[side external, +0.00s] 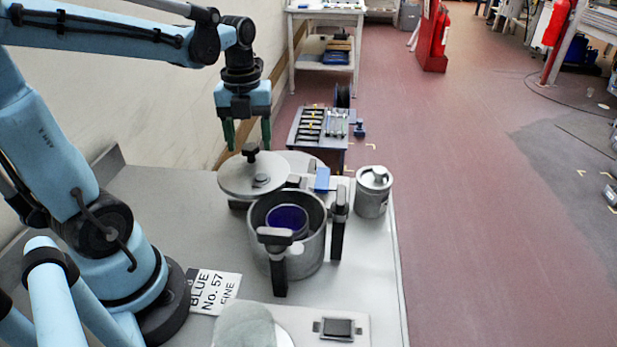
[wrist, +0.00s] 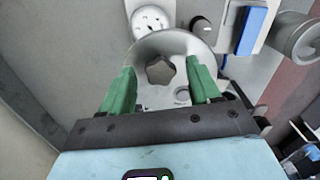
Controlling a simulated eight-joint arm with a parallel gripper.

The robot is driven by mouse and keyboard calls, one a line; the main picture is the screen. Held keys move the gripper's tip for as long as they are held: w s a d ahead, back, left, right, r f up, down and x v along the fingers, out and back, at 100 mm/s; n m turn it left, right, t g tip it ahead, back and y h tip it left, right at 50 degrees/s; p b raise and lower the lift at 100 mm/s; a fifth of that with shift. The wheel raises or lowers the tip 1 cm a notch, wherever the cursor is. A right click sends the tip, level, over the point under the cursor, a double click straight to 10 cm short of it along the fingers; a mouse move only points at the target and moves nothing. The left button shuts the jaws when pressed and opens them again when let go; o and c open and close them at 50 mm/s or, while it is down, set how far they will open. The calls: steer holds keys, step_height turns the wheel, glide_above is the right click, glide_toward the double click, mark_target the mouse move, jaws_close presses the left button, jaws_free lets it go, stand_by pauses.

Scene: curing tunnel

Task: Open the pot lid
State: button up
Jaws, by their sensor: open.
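The pot (side external: 312,240) is a grey metal vessel with black clamp handles, standing on the bench. Its top is uncovered in the side external view, and a blue-purple round thing (side external: 287,220) shows inside. The lid (side external: 232,180) is a flat grey disc with a dark knob (side external: 251,152), behind and left of the pot. In the wrist view the lid (wrist: 190,45) lies below my gripper and its lobed knob (wrist: 160,70) appears between the fingers. My gripper (side external: 248,138) is open, its green fingers above the lid; it also shows in the wrist view (wrist: 160,84). I see no finger contact.
A lidded can (side external: 373,195) stands right of the pot. A blue block (side external: 322,179) is behind it. A sign (side external: 214,291) and a small black-framed panel (side external: 338,328) lie in front. A round gauge (wrist: 151,22) is close to the lid in the wrist view. The bench's right edge drops to red floor.

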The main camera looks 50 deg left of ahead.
step_height(320, 180, up, 12)
stand_by(0.6)
steer(key=shift+f, duration=0.1)
steer(key=n+t, duration=0.6)
steer(key=n, duration=1.6)
glide_above(281, 183)
step_height(281, 183, down, 11)
steer(key=shift+r, duration=0.2)
steer(key=n, duration=0.1)
steer(key=d+f+n+t, duration=0.1)
steer(key=n, duration=0.1)
steer(key=shift+s, duration=0.15)
steer(key=shift+o, duration=0.5)
